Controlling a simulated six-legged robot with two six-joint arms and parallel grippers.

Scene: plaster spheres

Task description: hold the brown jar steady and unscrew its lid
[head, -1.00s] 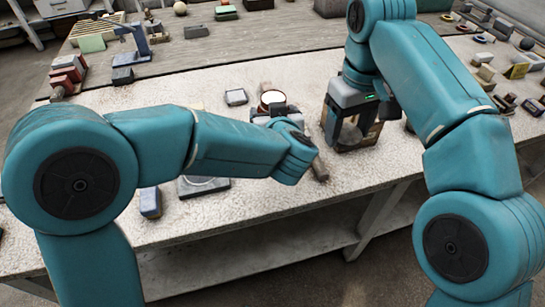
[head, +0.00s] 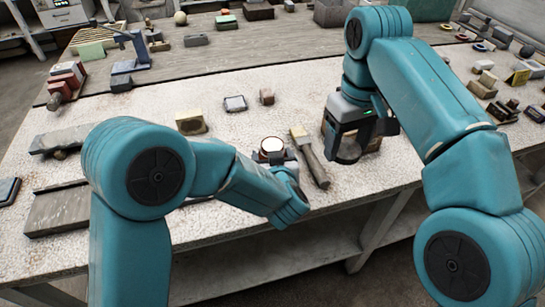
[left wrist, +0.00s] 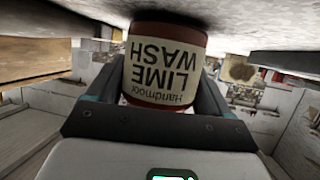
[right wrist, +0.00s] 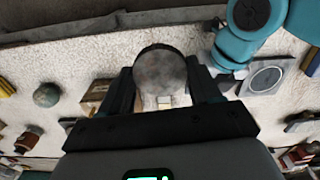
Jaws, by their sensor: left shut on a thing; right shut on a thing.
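The brown jar (head: 271,146) is in front of me on the pale tabletop, its round top whitish and uncovered. In the left wrist view the jar (left wrist: 165,65) is reddish-brown with a cream LIME WASH label, upside down in that picture. My left gripper (head: 276,157) is shut around the jar's side. My right gripper (head: 354,145) is to the right of the jar, apart from it. It is shut on a round grey disc, apparently the lid (right wrist: 160,72), seen face-on in the right wrist view. My left forearm hides part of the jar.
A wooden-handled tool (head: 312,163) lies just right of the jar. A yellowish block (head: 191,123), a small grey box (head: 235,103) and a brown cube (head: 267,96) lie behind it. A wooden board (head: 60,212) is at the left. The near edge is close.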

